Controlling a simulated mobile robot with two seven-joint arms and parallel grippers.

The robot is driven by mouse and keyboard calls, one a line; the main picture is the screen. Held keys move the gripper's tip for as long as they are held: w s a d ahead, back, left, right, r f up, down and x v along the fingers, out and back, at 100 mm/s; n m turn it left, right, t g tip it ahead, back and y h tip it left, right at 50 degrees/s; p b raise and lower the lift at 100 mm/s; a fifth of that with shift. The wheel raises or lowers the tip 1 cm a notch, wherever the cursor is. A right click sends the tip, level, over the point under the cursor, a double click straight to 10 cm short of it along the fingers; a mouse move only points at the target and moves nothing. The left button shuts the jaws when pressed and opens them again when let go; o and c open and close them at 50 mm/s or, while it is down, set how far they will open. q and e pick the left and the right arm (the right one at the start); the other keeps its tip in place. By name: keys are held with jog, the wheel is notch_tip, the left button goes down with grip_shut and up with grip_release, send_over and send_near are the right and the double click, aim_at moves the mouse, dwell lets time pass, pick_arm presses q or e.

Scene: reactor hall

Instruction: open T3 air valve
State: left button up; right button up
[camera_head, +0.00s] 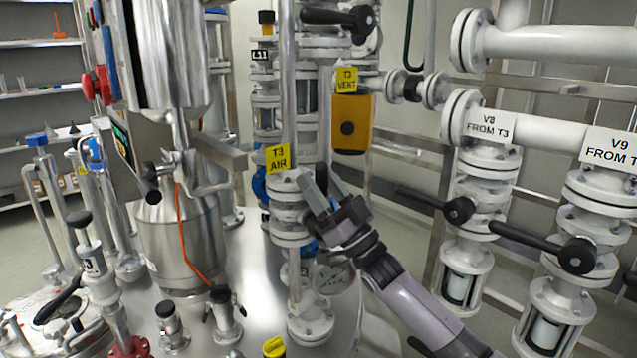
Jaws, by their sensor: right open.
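The yellow T3 AIR tag (278,158) hangs near the middle of the view on a thin vertical pipe. Just below it is the white flanged T3 air valve body (287,208). My right gripper (318,187) comes in from the lower right and is open, with its fingertips at the right side of this valve. A dark part shows by the fingers, but I cannot tell whether it is the valve handle or a finger. I cannot tell whether the gripper touches the valve. My left gripper is out of view.
A pressure gauge (332,275) sits below my right gripper. The T3 VENT tag (346,80) and a yellow box (353,124) are above and behind. The V8 (490,127) and V9 (608,147) pipes with black handles stand right. A steel vessel (180,240) stands left.

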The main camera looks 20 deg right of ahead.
aim_at(325, 192)
jog(key=v, duration=0.7)
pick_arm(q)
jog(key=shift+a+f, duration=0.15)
pick_arm(e)
jog(key=shift+a, duration=0.1)
